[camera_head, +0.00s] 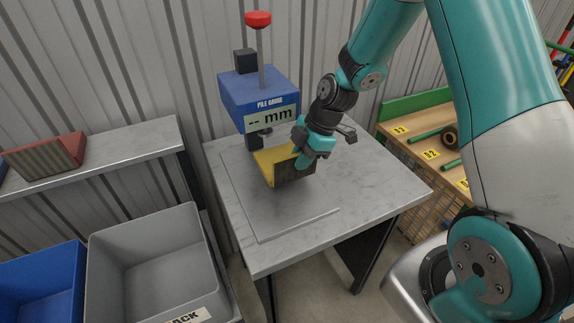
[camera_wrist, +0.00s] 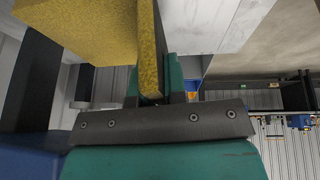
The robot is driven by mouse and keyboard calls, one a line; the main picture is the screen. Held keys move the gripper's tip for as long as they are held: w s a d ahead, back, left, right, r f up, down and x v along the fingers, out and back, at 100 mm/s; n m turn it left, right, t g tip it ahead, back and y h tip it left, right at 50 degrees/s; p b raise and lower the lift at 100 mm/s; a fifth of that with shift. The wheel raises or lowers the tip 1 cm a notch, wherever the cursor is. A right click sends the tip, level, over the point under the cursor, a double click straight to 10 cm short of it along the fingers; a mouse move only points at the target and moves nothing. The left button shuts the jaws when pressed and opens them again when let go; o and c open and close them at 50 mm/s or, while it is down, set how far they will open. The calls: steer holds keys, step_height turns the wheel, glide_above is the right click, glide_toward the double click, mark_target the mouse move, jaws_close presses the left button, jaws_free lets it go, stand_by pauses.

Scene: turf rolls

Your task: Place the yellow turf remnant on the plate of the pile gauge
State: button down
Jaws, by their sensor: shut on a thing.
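My gripper (camera_head: 304,156) is shut on the yellow turf remnant (camera_head: 272,158), above the grey table at the pile gauge. The remnant is bent like an angle, with yellow faces and a dark side toward the head camera. In the wrist view, one yellow wall (camera_wrist: 148,45) stands between my teal fingers and a broader yellow part (camera_wrist: 85,30) extends left. The pile gauge (camera_head: 260,95) has a blue head, "-- mm" display and red knob. Its flat grey plate (camera_head: 270,215) lies below. The remnant is over the plate's rear right part, close to the gauge's foot; I cannot tell whether it touches the plate.
A grey bin (camera_head: 150,250) and a blue bin (camera_head: 40,285) stand at the left. A red-topped piece (camera_head: 45,155) lies on the left shelf (camera_head: 120,150). A wooden rack (camera_head: 425,145) with numbered places and green rods is at the right. The table's front is clear.

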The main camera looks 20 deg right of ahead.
mark_target(288, 181)
steer(key=a, duration=0.3)
steer(key=shift+w+a+p, duration=0.2)
steer(key=shift+w+p, duration=0.1)
steer(key=shift+f+p, duration=0.45)
steer(key=shift+f, duration=1.35)
steer(key=c, duration=1.2)
jaws_free()
steer(key=shift+o, duration=0.2)
